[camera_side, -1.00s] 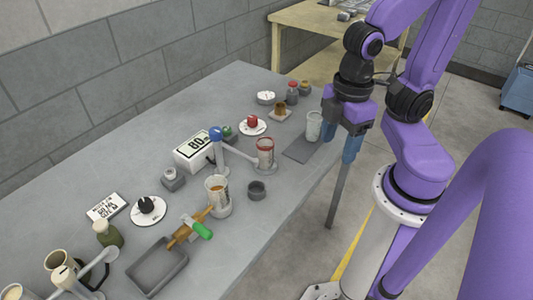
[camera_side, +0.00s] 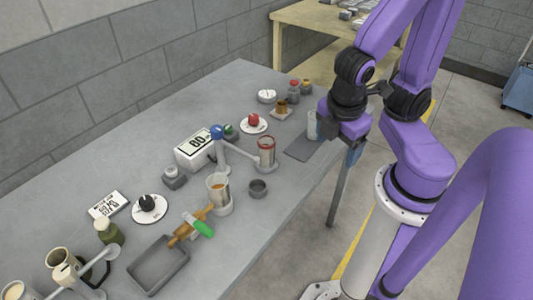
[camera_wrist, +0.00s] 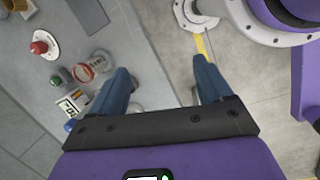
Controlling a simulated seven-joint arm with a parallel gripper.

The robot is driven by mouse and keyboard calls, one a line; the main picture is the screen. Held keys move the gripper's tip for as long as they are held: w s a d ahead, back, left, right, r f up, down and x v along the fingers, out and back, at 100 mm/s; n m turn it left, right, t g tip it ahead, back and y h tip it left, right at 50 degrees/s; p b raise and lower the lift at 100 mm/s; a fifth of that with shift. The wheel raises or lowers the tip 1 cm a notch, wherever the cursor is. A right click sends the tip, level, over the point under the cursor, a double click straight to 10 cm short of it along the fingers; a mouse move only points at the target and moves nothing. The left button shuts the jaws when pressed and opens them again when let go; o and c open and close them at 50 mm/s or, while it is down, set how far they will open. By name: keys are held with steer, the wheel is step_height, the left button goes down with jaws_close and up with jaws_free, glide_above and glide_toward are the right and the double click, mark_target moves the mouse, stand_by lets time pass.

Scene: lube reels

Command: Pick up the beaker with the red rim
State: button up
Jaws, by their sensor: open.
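The beaker with the red rim (camera_side: 266,152) stands upright on the table, in a round holder on a grey arm. It also shows in the wrist view (camera_wrist: 84,73), left of my fingers. My gripper (camera_side: 350,150) is beyond the right edge of the table, to the right of the beaker and apart from it. In the wrist view my gripper (camera_wrist: 163,72) has its two blue fingers spread, with only floor and table edge between them. Part of the fingers is hidden in the side view.
A clear beaker (camera_side: 312,126) stands at a dark pad (camera_side: 297,152) close to my gripper. A white display box (camera_side: 195,152) stands left of the red-rimmed beaker. A grey tray (camera_side: 157,265) is nearer.

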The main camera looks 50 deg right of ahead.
steer(key=w+d+f+n+t+h, duration=0.2)
steer(key=w+f+n+t+h, duration=0.25)
steer(key=n, duration=0.25)
steer(key=n+t+y, duration=0.1)
steer(key=n+t, duration=0.6)
steer(key=n, duration=0.3)
glide_toward(263, 139)
steer(key=x, duration=1)
steer(key=shift+s+f, duration=0.1)
steer(key=shift+a+y, duration=0.1)
steer(key=shift+y, duration=0.25)
steer(key=c, duration=1.1)
